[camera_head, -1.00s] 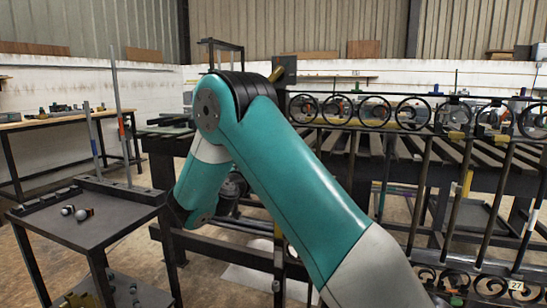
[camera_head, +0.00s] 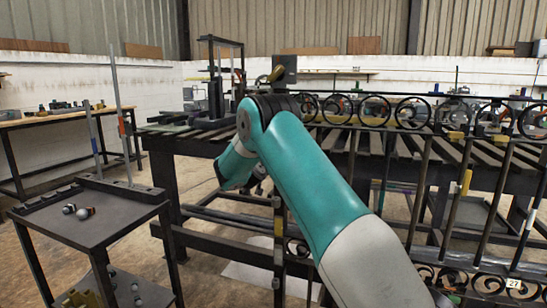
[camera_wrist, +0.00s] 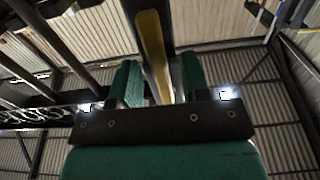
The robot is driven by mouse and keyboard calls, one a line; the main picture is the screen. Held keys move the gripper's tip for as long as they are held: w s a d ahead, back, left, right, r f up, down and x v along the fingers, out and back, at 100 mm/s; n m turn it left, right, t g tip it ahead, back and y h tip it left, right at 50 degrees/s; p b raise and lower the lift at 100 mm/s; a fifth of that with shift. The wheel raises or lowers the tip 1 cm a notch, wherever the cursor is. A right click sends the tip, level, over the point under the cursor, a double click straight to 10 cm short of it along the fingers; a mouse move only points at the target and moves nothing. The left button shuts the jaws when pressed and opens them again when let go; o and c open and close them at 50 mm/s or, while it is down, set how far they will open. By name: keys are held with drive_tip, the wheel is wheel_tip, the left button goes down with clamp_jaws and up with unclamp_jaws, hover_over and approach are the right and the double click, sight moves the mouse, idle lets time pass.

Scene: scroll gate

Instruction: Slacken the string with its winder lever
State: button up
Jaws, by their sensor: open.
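My gripper (camera_wrist: 160,82) shows in the wrist view as two green fingers standing apart. A dark bar with a yellow face (camera_wrist: 152,50) comes down from the top edge and lines up with the gap between them. I cannot tell whether it lies between the fingers or beyond them, or whether it is the winder lever. I cannot make out the string for sure.
The scroll gate (camera_head: 420,150) with rings and upright bars spans the right, in front of a slatted bench (camera_head: 340,145). A dark upright frame (camera_head: 221,80) stands on the bench's left end. A small dark trolley (camera_head: 100,215) stands at left; floor shows between it and the gate.

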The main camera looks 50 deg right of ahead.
clamp_jaws()
